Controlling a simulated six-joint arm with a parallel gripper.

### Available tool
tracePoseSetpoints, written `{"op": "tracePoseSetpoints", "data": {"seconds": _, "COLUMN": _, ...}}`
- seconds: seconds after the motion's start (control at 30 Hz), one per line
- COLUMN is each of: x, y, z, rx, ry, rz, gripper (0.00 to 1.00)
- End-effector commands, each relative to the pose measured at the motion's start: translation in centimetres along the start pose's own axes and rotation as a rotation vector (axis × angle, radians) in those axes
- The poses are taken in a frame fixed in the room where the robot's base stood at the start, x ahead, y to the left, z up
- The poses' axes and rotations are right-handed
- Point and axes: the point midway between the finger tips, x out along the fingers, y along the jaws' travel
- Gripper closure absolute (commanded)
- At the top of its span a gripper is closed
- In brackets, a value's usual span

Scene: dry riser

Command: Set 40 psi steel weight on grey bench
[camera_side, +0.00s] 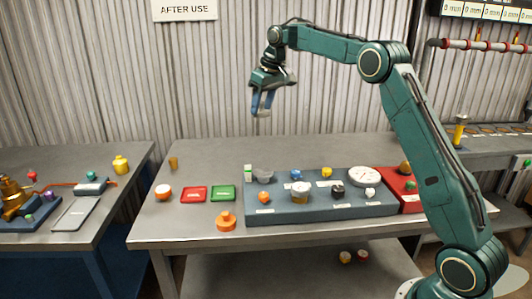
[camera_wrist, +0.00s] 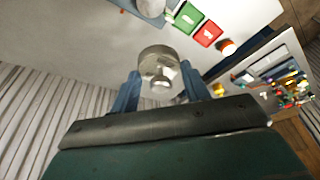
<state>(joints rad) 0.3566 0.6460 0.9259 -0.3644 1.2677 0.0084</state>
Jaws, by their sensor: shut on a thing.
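My gripper (camera_side: 262,104) is shut on a steel weight and holds it high above the grey bench (camera_side: 185,228), near the corrugated wall. In the wrist view the steel weight (camera_wrist: 157,62) is a round silvery piece with a knob, between the blue fingers of my gripper (camera_wrist: 160,92). In the side view the fingers mostly hide it. No marking can be read on it. The grey bench also shows below it in the wrist view (camera_wrist: 95,40).
A blue-grey tray (camera_side: 270,216) bears a white dial gauge (camera_side: 363,177) and several small pieces. Red (camera_side: 193,194) and green (camera_side: 223,193) plates and orange pieces (camera_side: 226,221) stand left of it.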

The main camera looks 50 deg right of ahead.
Motion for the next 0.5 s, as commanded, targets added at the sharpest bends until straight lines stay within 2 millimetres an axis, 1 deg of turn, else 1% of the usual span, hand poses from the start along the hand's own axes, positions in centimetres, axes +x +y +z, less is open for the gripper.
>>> {"op": "tracePoseSetpoints", "data": {"seconds": 0.17, "x": 1.4, "y": -2.6, "z": -0.6, "rx": -0.002, "ry": 0.012, "rz": -0.012, "gripper": 0.82}}
{"op": "tracePoseSetpoints", "data": {"seconds": 0.33, "x": 3.7, "y": -6.5, "z": -1.0, "rx": 0.000, "ry": 0.029, "rz": -0.019, "gripper": 0.82}}
{"op": "tracePoseSetpoints", "data": {"seconds": 0.5, "x": 6.0, "y": -10.5, "z": -0.9, "rx": -0.001, "ry": 0.047, "rz": -0.008, "gripper": 0.82}}
